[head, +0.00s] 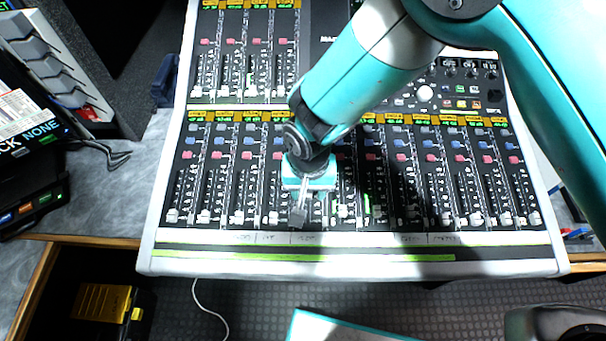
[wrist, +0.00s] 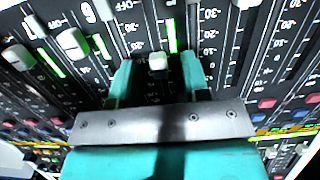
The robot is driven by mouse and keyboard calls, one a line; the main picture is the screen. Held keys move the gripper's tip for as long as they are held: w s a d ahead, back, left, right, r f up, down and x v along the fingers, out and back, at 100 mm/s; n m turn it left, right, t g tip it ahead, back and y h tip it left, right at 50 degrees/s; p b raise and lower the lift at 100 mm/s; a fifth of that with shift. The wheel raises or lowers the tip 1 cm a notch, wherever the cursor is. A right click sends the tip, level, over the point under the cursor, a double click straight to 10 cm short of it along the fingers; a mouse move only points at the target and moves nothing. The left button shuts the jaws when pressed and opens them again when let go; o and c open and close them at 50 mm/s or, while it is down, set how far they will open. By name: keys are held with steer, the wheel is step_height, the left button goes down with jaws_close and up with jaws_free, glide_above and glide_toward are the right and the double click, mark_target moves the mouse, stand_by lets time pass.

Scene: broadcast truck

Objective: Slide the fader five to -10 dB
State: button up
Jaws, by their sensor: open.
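The mixing console (head: 200,236) carries a lower row of channel faders with pale caps. In the head view my gripper (head: 299,214) hangs over this row, left of its middle, and hides the faders under it. In the wrist view my gripper (wrist: 158,75) is open, with a teal finger on each side of one white fader cap (wrist: 158,62). Gaps show between the cap and both fingers. A "6" label shows near the neighbouring cap (wrist: 72,42) to the left. The number of the cap between the fingers does not show, so I cannot confirm it is fader five.
Other fader caps stand close on both sides, including one at the wrist view's top right (wrist: 245,4). Rows of blue and red buttons lie above the lower faders. A second fader bank (head: 245,60) lies farther back. A dark speaker-like box (head: 95,50) stands to the left.

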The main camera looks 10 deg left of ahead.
step_height(320, 180, up, 17)
steer(key=b, duration=0.2)
steer(key=shift+r, duration=0.1)
stand_by(0.4)
steer(key=d+r+n+y, duration=0.2)
steer(key=d+r, duration=0.5)
steer(key=d, duration=0.4)
steer(key=s+d+r+n+y, duration=0.2)
steer(key=s+d+r, duration=0.2)
steer(key=s+d, duration=0.4)
steer(key=d, duration=0.3)
steer(key=shift+s+d+n, duration=0.2)
steer(key=shift+n, duration=0.1)
